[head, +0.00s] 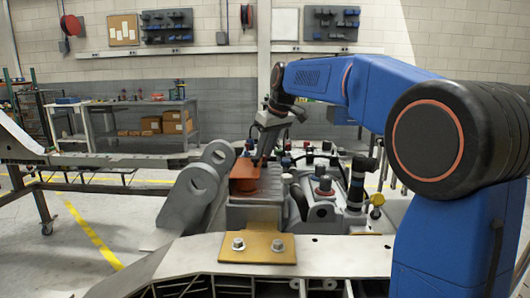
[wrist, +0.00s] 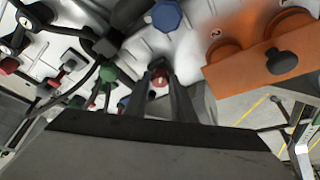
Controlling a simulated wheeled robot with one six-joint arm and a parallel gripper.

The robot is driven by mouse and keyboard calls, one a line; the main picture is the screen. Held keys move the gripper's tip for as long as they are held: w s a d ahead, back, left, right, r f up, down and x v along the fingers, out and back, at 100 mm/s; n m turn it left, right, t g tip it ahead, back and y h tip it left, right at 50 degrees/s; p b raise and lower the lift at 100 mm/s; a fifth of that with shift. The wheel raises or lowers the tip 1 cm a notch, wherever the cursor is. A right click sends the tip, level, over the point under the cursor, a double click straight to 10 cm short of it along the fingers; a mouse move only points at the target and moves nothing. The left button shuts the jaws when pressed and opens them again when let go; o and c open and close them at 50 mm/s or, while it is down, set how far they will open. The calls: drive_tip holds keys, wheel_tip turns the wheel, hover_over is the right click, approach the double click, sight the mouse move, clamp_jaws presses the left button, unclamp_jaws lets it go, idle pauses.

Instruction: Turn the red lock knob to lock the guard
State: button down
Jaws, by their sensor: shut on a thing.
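The red lock knob (wrist: 160,82) shows in the wrist view between my two fingertips, with a small pale mark on its face. My gripper (wrist: 160,78) is shut on it. In the head view my gripper (head: 263,152) points down over the fixture beside the orange guard, and the knob cannot be made out there. The orange guard (wrist: 240,76) is at the upper right of the wrist view and has a dark round knob (wrist: 282,61) on it. The guard also shows in the head view (head: 245,170), left of my gripper.
A blue cap (wrist: 166,15), a green knob (wrist: 108,72) and dark hoses crowd the grey housing near my fingers. In the head view, a grey bracket with round holes (head: 200,182) stands to the left and a brass plate (head: 257,248) lies in front.

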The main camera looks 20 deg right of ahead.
drive_tip(key=m, duration=0.1)
drive_tip(key=m+h, duration=0.1)
drive_tip(key=m, duration=0.2)
drive_tip(key=shift+a+m+t+h, duration=0.3)
drive_tip(key=shift+a+m+h, duration=0.1)
drive_tip(key=shift+m+h, duration=0.4)
drive_tip(key=shift+m, duration=0.75)
drive_tip(key=shift+a+m+h, duration=0.1)
drive_tip(key=shift+m+h, duration=0.4)
drive_tip(key=shift+m, duration=0.75)
drive_tip(key=c, duration=1.5)
unclamp_jaws()
drive_tip(key=shift+r, duration=0.1)
drive_tip(key=shift+v, duration=8.65)
